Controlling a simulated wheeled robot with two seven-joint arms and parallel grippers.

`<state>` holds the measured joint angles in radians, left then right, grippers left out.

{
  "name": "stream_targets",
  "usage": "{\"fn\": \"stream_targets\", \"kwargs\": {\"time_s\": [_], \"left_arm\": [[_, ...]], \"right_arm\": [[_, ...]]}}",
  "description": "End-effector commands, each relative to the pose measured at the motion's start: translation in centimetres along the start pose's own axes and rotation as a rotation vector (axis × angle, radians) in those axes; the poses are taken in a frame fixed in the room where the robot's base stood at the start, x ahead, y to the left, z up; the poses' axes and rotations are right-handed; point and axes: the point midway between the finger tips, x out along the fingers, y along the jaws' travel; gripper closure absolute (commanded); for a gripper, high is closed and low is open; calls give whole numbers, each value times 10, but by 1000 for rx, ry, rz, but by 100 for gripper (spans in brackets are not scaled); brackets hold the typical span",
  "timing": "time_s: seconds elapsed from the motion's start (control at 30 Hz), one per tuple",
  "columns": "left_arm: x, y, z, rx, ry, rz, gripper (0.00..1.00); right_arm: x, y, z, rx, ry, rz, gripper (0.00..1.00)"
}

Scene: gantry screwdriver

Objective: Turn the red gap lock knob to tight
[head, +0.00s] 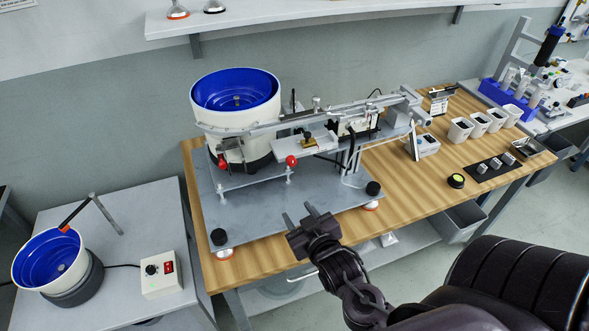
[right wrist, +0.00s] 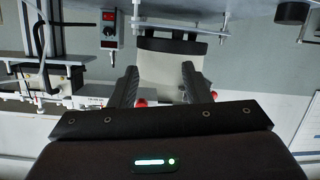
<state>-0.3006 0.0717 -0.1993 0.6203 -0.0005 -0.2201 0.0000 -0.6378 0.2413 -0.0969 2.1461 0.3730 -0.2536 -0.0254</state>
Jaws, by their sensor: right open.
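Two red knobs show on the feeder rig in the head view. One red knob (head: 291,161) is near the middle, below the silver rail. Another red knob (head: 221,162) is at the left, in front of the white bowl. I cannot tell which is the gap lock knob or read its setting. My right gripper (head: 297,213) is open and empty, apart from both knobs, near the front edge of the rig's plate. In the right wrist view, red knobs also show beside the right finger (right wrist: 214,95) and partly behind the left finger (right wrist: 141,102). My left gripper is not in view.
A grey base plate (head: 260,210) with black knobs at its corners carries the blue-lined bowl feeder (head: 236,97). White cups (head: 460,130) stand at the right of the wooden table. A smaller bowl (head: 50,258) and control box (head: 161,275) sit at lower left.

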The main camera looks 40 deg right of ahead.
Motion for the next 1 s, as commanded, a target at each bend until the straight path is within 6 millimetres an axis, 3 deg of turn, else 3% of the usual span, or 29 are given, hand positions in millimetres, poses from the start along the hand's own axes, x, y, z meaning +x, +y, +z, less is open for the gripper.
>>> {"fn": "stream_targets", "kwargs": {"time_s": [0.1,0.23,0.37,0.73,1.0], "left_arm": [[3,-2,1,1,-1,-3,64],[3,-4,1,2,-1,-5,64],[-1,-4,1,2,-1,-5,64],[-14,-7,0,4,-2,-8,64],[-16,-7,0,5,-2,-8,64]], "right_arm": [[-12,20,-43,-1,170,56,57],[-19,31,-68,-2,264,86,57],[-11,34,-76,-2,279,91,57],[41,38,-89,-2,275,91,57],[54,39,-91,-1,272,90,57]]}}
